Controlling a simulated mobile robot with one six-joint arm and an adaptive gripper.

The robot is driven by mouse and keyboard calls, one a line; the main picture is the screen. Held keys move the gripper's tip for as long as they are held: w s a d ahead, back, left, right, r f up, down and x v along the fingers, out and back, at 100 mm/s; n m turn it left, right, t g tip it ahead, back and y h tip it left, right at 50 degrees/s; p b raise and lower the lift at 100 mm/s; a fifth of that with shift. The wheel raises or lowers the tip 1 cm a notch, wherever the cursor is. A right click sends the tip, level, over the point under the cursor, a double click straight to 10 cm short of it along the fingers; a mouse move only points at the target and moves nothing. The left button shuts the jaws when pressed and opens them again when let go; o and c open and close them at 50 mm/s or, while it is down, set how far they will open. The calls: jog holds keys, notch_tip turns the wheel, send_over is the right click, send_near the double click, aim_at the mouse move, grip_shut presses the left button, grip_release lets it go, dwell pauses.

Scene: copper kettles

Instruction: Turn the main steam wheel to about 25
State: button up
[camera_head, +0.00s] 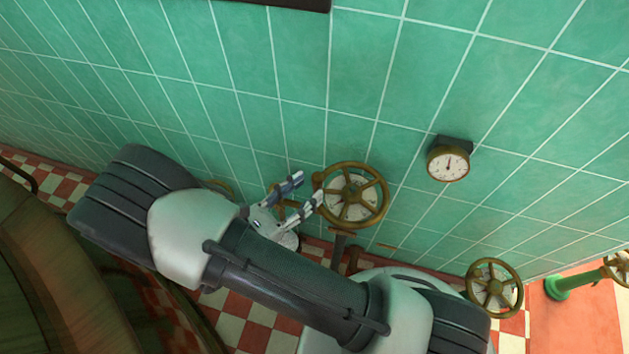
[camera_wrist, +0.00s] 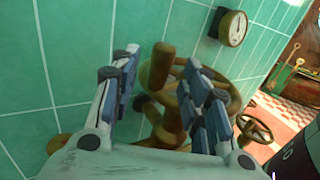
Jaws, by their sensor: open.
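A brass spoked wheel (camera_head: 381,214) stands at the green wall in the middle of the head view, over a pale dial plate (camera_head: 340,205). Marks on the plate are too small to read. The wheel's handle knob (camera_head: 318,181) sticks out at its left rim. My gripper (camera_head: 307,187) is open and empty at the wheel's left side, close to the knob. In the wrist view the knob (camera_wrist: 157,66) appears between the two fingers; I cannot tell whether either touches it. The right finger hides part of the wheel (camera_wrist: 236,99).
A round gauge (camera_head: 449,163) hangs on the wall to the wheel's upper right. A second brass wheel (camera_head: 494,287) stands lower right, and another (camera_head: 618,268) is at the right edge near a green post (camera_head: 572,283). A large dark rounded body (camera_head: 45,285) fills the lower left.

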jog(key=v, duration=0.7)
jog(key=shift+s+a, duration=0.2)
jog(key=shift+a, duration=0.05)
